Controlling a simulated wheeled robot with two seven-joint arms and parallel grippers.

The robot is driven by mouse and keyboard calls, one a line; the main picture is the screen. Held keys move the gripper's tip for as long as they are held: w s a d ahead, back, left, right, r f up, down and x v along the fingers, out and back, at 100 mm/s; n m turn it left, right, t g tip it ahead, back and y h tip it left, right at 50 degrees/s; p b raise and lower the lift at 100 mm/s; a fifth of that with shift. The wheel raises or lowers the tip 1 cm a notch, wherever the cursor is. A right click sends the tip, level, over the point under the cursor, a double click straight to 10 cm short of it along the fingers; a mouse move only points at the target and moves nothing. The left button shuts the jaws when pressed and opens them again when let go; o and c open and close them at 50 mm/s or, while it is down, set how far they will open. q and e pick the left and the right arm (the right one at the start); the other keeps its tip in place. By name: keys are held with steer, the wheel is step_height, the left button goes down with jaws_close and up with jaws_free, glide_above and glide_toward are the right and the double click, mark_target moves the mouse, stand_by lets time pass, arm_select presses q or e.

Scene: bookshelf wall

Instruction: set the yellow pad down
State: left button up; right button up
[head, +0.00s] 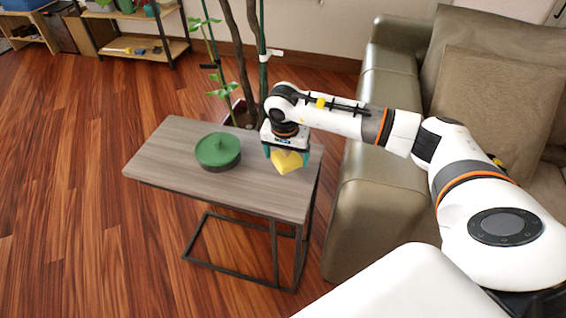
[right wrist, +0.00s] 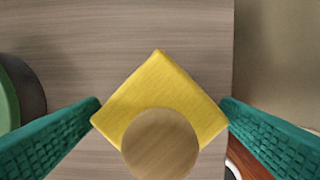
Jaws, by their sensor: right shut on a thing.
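The yellow pad (head: 287,161) is at the right end of the small side table (head: 165,153). In the right wrist view the pad (right wrist: 160,85) is a yellow square turned cornerwise, with a round wooden knob (right wrist: 160,143) in front of it. My right gripper (head: 285,154) points down over the table. Its green fingers are shut on the pad, one at each side corner. I cannot tell whether the pad's underside touches the tabletop. My left gripper is not in view.
A green-lidded round pot (head: 218,150) stands on the table, left of the pad. A sofa (head: 375,190) is close to the table's right side. A potted plant (head: 245,70) rises behind. The table's left part and front are clear.

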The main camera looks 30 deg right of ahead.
mark_target(286, 157)
step_height(286, 157, down, 3)
steer(key=shift+a+r, duration=0.1)
steer(key=shift+r, duration=0.05)
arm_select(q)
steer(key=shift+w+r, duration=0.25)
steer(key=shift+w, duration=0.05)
arm_select(e)
steer(key=shift+f, duration=0.35)
steer(key=shift+f, duration=0.1)
steer(key=o, duration=0.7)
steer(key=shift+o, duration=0.3)
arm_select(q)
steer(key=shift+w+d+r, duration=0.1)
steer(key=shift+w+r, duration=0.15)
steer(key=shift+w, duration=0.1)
